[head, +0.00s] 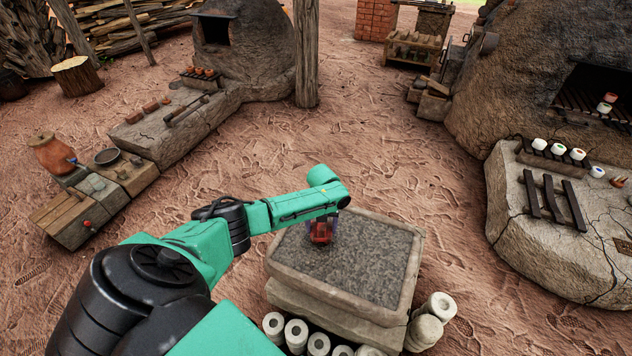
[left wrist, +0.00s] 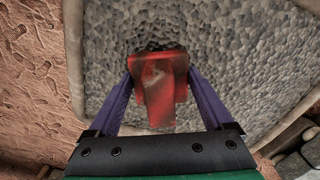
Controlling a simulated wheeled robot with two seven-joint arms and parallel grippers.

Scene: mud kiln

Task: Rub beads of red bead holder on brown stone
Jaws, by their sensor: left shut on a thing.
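The red bead holder (head: 321,231) is over the stone-topped block in the head view, toward its back edge. In the left wrist view the red bead holder (left wrist: 158,88) sits between the two purple fingers of my left gripper (left wrist: 157,95). My left gripper (head: 322,226) is shut on it and points down. The grey-brown stone surface (head: 340,268) lies below, framed by a pale rim; it also fills much of the left wrist view (left wrist: 230,55). I cannot tell whether the beads touch the stone, as the holder hides its underside. My right gripper is not in view.
Several pale hollow cylinders (head: 296,335) stand at the block's front and right side. A stone bench (head: 560,225) with small white pots and dark bars stands at the right. A low bench (head: 170,130) and a clay pot (head: 53,154) are at the left. Open dirt ground lies between.

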